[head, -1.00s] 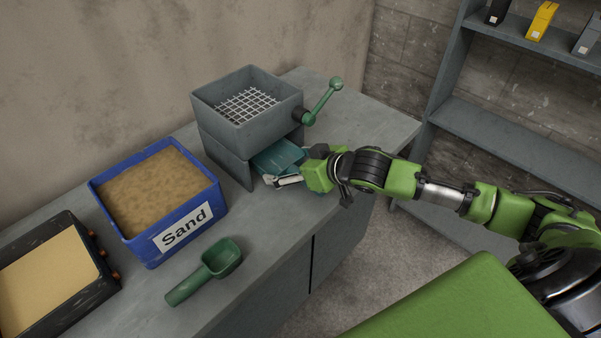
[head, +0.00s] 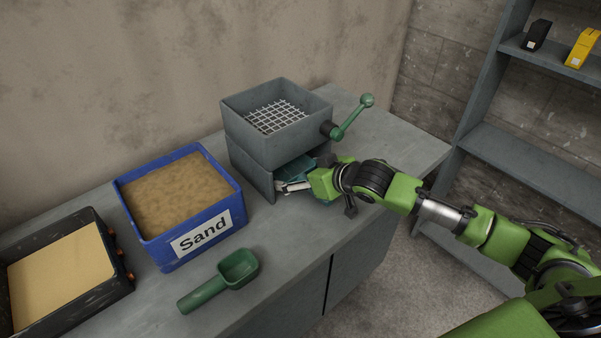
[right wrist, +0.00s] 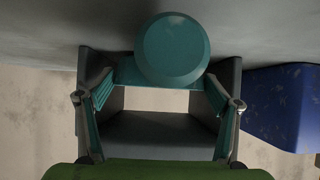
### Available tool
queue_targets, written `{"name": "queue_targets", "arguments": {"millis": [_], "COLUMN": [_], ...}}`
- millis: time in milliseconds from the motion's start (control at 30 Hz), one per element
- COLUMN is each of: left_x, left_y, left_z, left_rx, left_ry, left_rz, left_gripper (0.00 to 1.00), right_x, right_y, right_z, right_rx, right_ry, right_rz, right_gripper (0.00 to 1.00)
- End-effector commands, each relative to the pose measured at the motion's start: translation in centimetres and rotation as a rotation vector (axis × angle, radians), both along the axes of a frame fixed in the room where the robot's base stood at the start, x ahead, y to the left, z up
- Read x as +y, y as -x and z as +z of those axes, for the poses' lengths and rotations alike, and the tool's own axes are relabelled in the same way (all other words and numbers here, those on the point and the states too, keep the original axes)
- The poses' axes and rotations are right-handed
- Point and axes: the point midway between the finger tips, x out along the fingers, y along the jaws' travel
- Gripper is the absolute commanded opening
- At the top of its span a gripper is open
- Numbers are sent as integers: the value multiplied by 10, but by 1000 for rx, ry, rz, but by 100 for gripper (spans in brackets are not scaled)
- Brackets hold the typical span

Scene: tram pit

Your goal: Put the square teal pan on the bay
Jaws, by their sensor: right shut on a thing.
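The square teal pan (head: 300,169) is low in the open bay (head: 250,172) under the grey sieve box (head: 277,125), partly hidden by the box above it. My right gripper (head: 297,182) is at the front of the bay, shut on the pan. In the right wrist view, a round teal part (right wrist: 173,48) and a straight teal edge show between the spread fingers, with the grey sieve housing (right wrist: 160,128) beyond. Whether the pan rests on the surface under it is hidden. My left gripper is not in view.
A blue sand bin (head: 160,252) stands left of the sieve, with a green scoop (head: 222,280) in front. A black tray of pale sand (head: 125,285) is at far left. A green crank (head: 352,116) sticks out right. The counter's right end is clear.

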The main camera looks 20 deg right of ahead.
Motion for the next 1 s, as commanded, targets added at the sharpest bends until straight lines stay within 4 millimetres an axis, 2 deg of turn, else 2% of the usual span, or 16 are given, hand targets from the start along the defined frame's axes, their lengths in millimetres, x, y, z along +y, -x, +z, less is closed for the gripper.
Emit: {"name": "queue_targets", "arguments": {"millis": [33,67,100,133,433,567,1000], "left_x": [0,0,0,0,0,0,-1], "left_y": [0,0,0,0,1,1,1], "left_z": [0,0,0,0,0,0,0], "left_rx": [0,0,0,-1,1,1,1], "left_ry": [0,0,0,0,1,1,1], "left_rz": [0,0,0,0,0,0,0], "left_gripper": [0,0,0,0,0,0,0], "right_x": [0,0,0,0,0,-3,-27], "right_y": [0,0,0,0,1,8,75], "right_z": [1,1,1,1,0,5,50], "right_rx": [-2,-2,-2,-1,1,1,2], "right_ry": [-1,-1,-1,0,0,0,5], "right_rz": [0,0,0,0,-1,0,1], "right_gripper": [59,85,96,100,100,100,100]}}
